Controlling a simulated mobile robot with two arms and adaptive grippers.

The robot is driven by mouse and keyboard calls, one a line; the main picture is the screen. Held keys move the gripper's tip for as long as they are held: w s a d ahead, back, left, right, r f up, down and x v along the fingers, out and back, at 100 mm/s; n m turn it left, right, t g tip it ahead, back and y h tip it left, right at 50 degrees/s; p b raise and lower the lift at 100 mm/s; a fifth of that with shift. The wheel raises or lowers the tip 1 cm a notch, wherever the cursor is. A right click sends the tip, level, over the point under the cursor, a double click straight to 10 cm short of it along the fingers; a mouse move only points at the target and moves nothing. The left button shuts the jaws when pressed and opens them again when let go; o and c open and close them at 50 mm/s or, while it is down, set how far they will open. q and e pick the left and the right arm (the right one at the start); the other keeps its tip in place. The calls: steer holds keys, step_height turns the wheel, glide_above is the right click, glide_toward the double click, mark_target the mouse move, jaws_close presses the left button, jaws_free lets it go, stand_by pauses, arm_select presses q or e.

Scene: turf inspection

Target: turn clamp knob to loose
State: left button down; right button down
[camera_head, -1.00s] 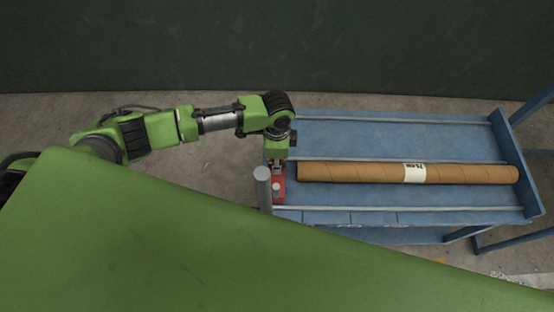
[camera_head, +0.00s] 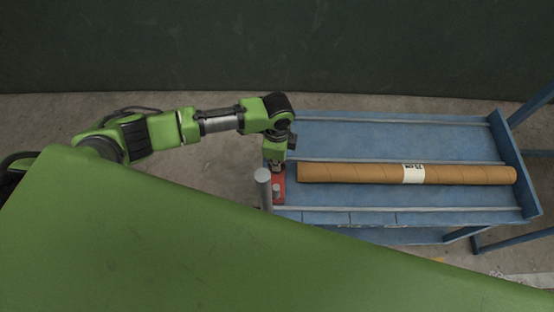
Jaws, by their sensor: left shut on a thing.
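A red clamp (camera_head: 279,190) sits at the left end of the blue table, beside a grey upright post (camera_head: 262,188). My left gripper (camera_head: 277,168) points down at the top of the clamp and is shut on a part there, which looks to be the clamp knob. The gripper and wrist hide most of the knob, so its setting cannot be read. My right gripper is not in view.
A brown cardboard tube (camera_head: 450,174) with a white label lies along the blue table (camera_head: 400,135), right of the clamp. My green body covers the lower left. Blue frame posts stand at the right.

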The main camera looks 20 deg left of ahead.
arm_select(q)
steer(key=m+p, duration=0.1)
steer(key=m, duration=0.3)
steer(key=shift+r+m, duration=0.1)
steer(key=shift+m, duration=0.2)
steer(key=m+p, duration=0.1)
steer(key=m, duration=1)
steer(key=shift+m, duration=0.4)
steer(key=m+b, duration=0.1)
steer(key=m, duration=0.4)
steer(key=shift+m, duration=0.3)
steer(key=c, duration=2.2)
jaws_free()
